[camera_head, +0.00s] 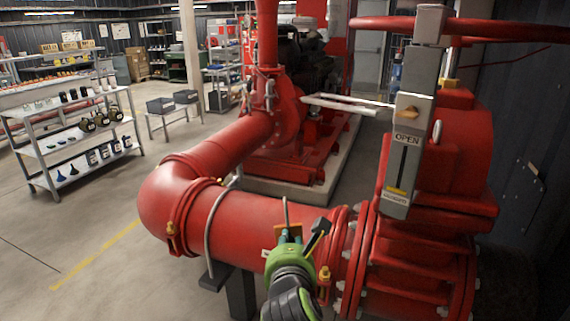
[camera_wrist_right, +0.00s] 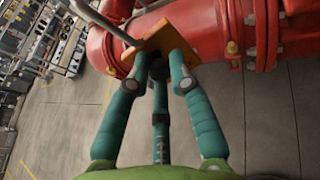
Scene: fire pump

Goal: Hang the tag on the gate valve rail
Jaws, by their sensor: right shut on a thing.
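My right gripper (camera_head: 290,238) is shut on an orange tag, low in the middle of the head view, in front of the large red pipe. In the right wrist view the orange tag (camera_wrist_right: 183,42) is a flat plate between the fingertips. A thin grey rod (camera_wrist_right: 106,22) rises from the tag there, like a hook. The gate valve (camera_head: 440,150) is red, on the right, with a grey OPEN indicator post (camera_head: 405,155). A whitish horizontal bar (camera_head: 345,103) runs left of the post; I cannot tell whether it is the rail. My left gripper is not in view.
The red pipe (camera_head: 250,218) and its bolted flange lie close behind my right gripper. A bent grey rod (camera_head: 210,225) stands against the pipe on the left. A red handwheel (camera_head: 500,28) crosses the upper right. Shelves (camera_head: 75,140) stand far left; the floor between is open.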

